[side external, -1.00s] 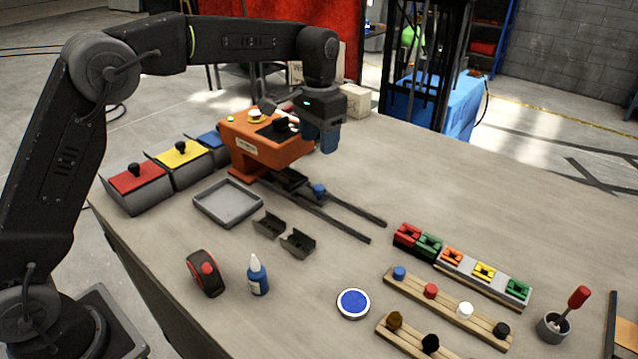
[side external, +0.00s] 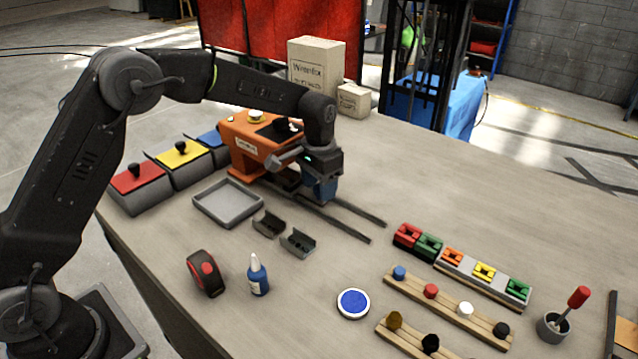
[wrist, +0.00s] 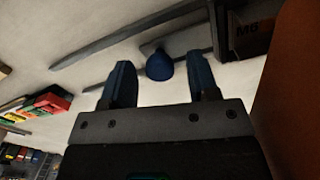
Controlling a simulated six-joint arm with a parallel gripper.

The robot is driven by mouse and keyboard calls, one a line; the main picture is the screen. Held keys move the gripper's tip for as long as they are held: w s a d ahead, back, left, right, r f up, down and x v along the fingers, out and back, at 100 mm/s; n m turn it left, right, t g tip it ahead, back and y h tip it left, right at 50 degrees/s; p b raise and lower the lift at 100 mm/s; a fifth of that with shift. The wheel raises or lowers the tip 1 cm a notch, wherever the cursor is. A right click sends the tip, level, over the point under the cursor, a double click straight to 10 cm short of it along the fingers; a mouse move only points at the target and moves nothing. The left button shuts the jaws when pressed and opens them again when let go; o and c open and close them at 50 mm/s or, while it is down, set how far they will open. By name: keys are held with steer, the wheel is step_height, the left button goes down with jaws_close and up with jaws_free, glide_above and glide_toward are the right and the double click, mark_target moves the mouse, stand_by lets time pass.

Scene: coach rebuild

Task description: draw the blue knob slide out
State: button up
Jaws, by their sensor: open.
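The blue knob (wrist: 159,66) shows in the wrist view between the two blue fingers of my gripper (wrist: 163,82), with a gap on each side. My gripper is open and empty. Two dark parallel rails (side external: 345,232) run out from the machine along the table. How far the slide stands out cannot be told.
An empty grey tray (side external: 228,204) and two small black holders (side external: 298,242) lie left of the rails. Bins with red, yellow and blue lids (side external: 180,155) stand behind. Coloured blocks (side external: 430,244) sit to the right. The table beyond the rails is clear.

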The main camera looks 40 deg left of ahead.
jaws_close()
stand_by(0.3)
steer(key=d, duration=1.4)
steer(key=shift+d, duration=0.3)
steer(key=shift+c, duration=1.7)
jaws_free()
steer(key=shift+d, duration=0.1)
steer(key=o, duration=0.3)
steer(key=shift+o, duration=0.2)
step_height(320, 180, up, 14)
